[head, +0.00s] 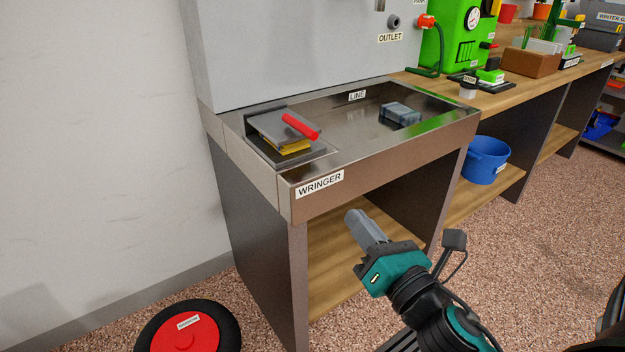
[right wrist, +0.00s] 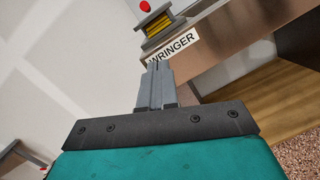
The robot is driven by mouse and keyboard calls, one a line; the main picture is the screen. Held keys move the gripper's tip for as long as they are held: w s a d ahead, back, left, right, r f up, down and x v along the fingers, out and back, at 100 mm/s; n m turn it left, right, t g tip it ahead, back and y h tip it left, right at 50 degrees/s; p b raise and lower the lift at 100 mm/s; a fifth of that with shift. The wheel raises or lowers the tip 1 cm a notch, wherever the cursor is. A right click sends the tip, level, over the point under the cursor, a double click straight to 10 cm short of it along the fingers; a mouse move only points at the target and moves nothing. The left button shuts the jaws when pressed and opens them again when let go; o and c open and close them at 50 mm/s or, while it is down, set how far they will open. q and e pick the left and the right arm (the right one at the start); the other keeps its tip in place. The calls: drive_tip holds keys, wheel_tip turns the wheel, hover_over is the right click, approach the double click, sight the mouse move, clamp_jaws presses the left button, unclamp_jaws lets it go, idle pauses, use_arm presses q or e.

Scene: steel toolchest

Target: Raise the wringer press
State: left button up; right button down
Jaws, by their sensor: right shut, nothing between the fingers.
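The wringer press (head: 284,130) sits at the left end of a steel tray on a bench. It has a grey top plate, a red handle (head: 300,126) lying slanted over it, and a yellow layer (head: 292,148) under the plate. In the right wrist view the wringer (right wrist: 158,28) shows at the top, with its red handle end (right wrist: 145,6) above it. My right gripper (head: 352,215) is shut and empty, in front of and below the tray's front edge, apart from the press. My left gripper is not in view.
The tray's front wall (head: 390,155) carries the WRINGER label and stands between my right gripper and the press. A blue-grey block (head: 400,114) lies in the tray. A blue bucket (head: 486,160) stands on the lower shelf at right. A red-centred wheel (head: 188,330) is on the floor.

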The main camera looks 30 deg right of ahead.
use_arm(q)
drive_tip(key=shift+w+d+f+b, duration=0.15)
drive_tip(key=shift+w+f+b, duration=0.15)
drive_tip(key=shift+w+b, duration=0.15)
use_arm(e)
drive_tip(key=n, duration=0.3)
drive_tip(key=shift+a+r+t, duration=0.1)
drive_tip(key=shift+r+t, duration=0.15)
drive_tip(key=shift+t, duration=0.15)
drive_tip(key=w, duration=0.3)
drive_tip(key=w+r+p, duration=0.1)
drive_tip(key=w, duration=0.2)
drive_tip(key=w+r, duration=0.1)
drive_tip(key=w, duration=0.3)
drive_tip(key=shift+d, duration=0.25)
use_arm(q)
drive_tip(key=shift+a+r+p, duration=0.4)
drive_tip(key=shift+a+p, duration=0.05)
drive_tip(key=shift+p, duration=0.2)
use_arm(e)
drive_tip(key=shift+w+d+r, duration=0.15)
drive_tip(key=shift+w+r, duration=0.4)
drive_tip(key=shift+r, duration=0.25)
drive_tip(key=shift+w+d+r, duration=0.1)
drive_tip(key=shift+w+r, duration=0.45)
drive_tip(key=shift+r, duration=0.2)
